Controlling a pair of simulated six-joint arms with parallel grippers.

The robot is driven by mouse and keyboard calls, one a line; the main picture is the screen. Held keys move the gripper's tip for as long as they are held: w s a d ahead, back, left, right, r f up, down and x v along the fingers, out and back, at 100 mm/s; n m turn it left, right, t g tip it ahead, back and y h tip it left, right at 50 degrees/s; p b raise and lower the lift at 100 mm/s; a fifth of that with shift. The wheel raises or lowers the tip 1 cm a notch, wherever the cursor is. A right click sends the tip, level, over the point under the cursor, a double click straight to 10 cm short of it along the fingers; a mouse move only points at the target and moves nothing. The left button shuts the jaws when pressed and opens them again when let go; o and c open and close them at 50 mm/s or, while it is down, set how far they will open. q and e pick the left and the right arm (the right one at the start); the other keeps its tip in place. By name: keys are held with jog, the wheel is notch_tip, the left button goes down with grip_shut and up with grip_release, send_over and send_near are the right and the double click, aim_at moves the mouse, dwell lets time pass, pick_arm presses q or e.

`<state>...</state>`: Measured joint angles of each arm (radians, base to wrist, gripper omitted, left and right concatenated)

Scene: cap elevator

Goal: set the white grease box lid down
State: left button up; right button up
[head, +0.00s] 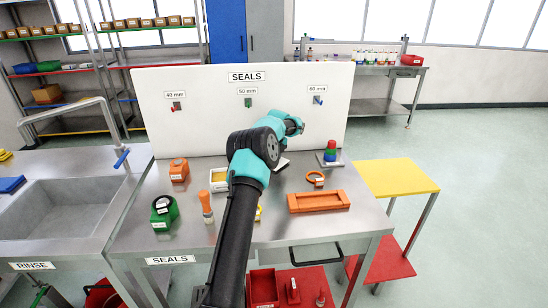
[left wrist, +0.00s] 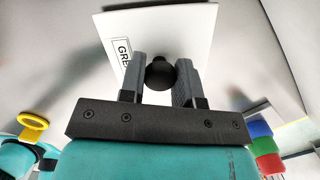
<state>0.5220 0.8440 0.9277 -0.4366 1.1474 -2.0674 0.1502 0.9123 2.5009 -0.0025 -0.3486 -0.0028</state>
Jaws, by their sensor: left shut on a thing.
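My left gripper (left wrist: 161,68) is shut on the dark round knob (left wrist: 159,77) of the white grease box lid (left wrist: 185,28), in the left wrist view. Part of a label starting "GRE" shows on the lid, beside the left finger. In the head view my left arm hides the fingers, and only a white piece of the lid (head: 282,162) shows beside the wrist, over the back of the seals table. I cannot tell whether it touches anything. An open white box (head: 219,187) with a label stands left of the arm. My right gripper is out of view.
A white board (head: 200,130) stands behind.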

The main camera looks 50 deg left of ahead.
pick_arm(q)
jog(key=shift+f, duration=0.1)
jog(key=o, duration=0.9)
jog(key=r, duration=0.4)
jog(key=d+r, duration=0.1)
jog(key=r, duration=0.7)
jog(key=shift+s+d+r, duration=0.1)
jog(key=shift+d, duration=0.1)
